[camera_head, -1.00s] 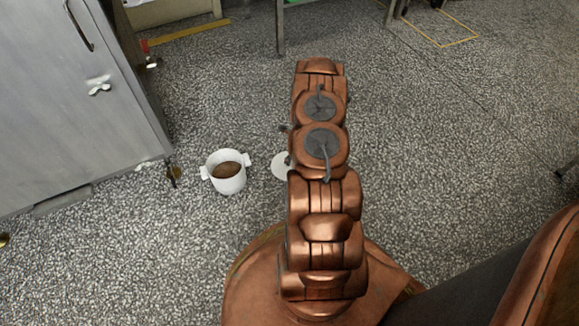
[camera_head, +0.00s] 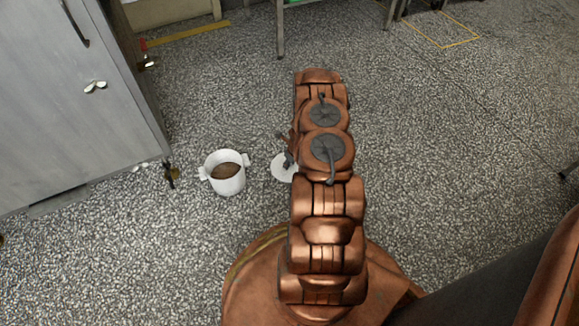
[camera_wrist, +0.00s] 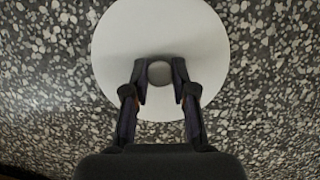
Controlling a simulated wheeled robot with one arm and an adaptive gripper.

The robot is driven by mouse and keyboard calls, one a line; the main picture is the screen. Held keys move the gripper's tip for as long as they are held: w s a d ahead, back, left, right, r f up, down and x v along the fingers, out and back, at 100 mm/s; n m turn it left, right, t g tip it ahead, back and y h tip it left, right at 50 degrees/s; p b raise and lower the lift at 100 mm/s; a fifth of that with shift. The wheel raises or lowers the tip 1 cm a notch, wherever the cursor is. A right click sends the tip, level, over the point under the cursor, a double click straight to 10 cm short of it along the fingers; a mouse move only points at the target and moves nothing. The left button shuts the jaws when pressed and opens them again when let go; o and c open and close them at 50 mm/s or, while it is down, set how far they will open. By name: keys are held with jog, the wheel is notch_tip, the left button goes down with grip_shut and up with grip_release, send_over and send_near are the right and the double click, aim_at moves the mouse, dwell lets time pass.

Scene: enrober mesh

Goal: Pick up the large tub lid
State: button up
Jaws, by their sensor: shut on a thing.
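The large tub lid is a flat white disc (camera_wrist: 160,30) with a round grey knob (camera_wrist: 159,73) at its middle. In the wrist view it lies under my gripper (camera_wrist: 159,80), whose two dark fingers are shut on the knob from either side. In the head view the lid (camera_head: 281,168) shows in part beside my arm, which hides its right side. My gripper (camera_head: 288,160) shows there only in part, over the lid. I cannot tell whether the lid touches the floor.
A white tub (camera_head: 226,184) with two side handles and brown contents stands on the speckled floor left of the lid. A grey cabinet (camera_head: 75,100) stands at the left. Table legs (camera_head: 280,30) are at the back.

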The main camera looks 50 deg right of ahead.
grip_shut()
